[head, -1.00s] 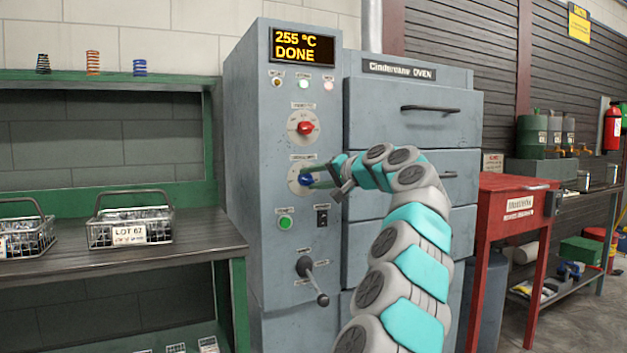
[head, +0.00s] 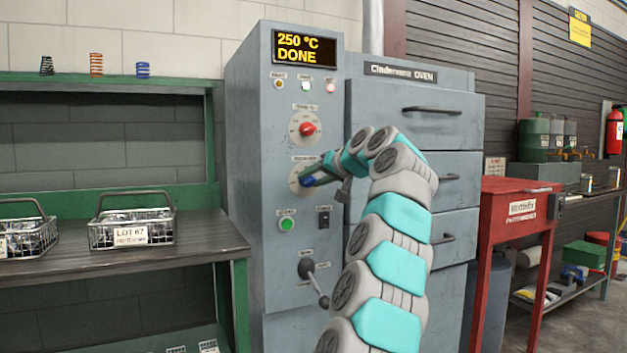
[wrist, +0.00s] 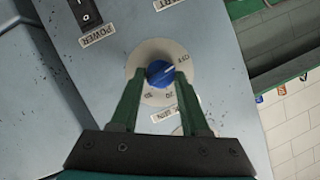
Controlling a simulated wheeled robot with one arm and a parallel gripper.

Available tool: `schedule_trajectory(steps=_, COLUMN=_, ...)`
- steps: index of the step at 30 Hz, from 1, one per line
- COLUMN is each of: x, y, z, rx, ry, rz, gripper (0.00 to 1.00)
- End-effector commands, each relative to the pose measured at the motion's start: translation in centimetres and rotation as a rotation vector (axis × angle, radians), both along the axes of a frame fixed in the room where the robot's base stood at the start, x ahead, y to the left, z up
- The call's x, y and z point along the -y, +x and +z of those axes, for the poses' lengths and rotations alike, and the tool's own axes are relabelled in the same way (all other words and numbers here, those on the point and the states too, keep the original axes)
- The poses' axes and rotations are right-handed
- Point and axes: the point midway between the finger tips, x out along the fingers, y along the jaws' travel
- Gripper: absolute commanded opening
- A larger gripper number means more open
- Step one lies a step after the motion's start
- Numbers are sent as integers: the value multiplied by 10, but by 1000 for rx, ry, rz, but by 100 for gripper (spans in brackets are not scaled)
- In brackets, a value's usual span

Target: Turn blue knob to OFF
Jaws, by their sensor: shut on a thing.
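The blue knob (wrist: 160,73) sits on a pale round dial (wrist: 152,98) on the oven's grey control panel. In the head view the knob (head: 307,181) is partly hidden by my gripper (head: 314,179). In the wrist view the green fingers of my gripper (wrist: 160,76) are shut on the knob, one on each side. The knob's white mark points up and right, roughly toward the OFF label (wrist: 182,60). Other dial markings are near the bottom, partly hard to read.
A red knob (head: 307,129) is above, a green button (head: 286,225) and black power switch (head: 323,219) below, and a lever (head: 313,280) lower down. The display (head: 304,48) reads 250 °C DONE. A bench with wire baskets (head: 132,229) stands left.

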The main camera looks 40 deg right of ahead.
Motion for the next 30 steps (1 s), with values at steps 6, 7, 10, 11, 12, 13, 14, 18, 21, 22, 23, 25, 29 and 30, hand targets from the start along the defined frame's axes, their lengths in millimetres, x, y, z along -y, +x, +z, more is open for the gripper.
schedule_trajectory(steps=6, x=-1, y=1, z=-2, rx=-4, ry=-2, rz=2, gripper=0)
schedule_trajectory(steps=7, x=-1, y=1, z=-1, rx=-4, ry=-2, rz=2, gripper=0)
schedule_trajectory(steps=10, x=-1, y=1, z=-1, rx=-3, ry=-2, rz=2, gripper=0)
schedule_trajectory(steps=11, x=-1, y=1, z=-1, rx=-4, ry=-2, rz=2, gripper=48)
schedule_trajectory(steps=12, x=-1, y=1, z=-1, rx=-3, ry=-2, rz=2, gripper=52)
schedule_trajectory(steps=13, x=-1, y=1, z=-1, rx=-3, ry=-2, rz=2, gripper=56)
schedule_trajectory(steps=14, x=-1, y=1, z=-1, rx=-3, ry=-2, rz=2, gripper=59)
schedule_trajectory(steps=18, x=0, y=0, z=-1, rx=-1, ry=-2, rz=0, gripper=75)
schedule_trajectory(steps=21, x=0, y=0, z=0, rx=-1, ry=-2, rz=0, gripper=75)
schedule_trajectory(steps=22, x=0, y=0, z=0, rx=-1, ry=-2, rz=0, gripper=75)
schedule_trajectory(steps=23, x=0, y=0, z=0, rx=-1, ry=-2, rz=0, gripper=75)
schedule_trajectory(steps=25, x=0, y=0, z=0, rx=-1, ry=-2, rz=0, gripper=75)
schedule_trajectory(steps=29, x=0, y=-2, z=1, rx=0, ry=-2, rz=1, gripper=75)
schedule_trajectory(steps=30, x=0, y=-4, z=2, rx=1, ry=-2, rz=0, gripper=75)
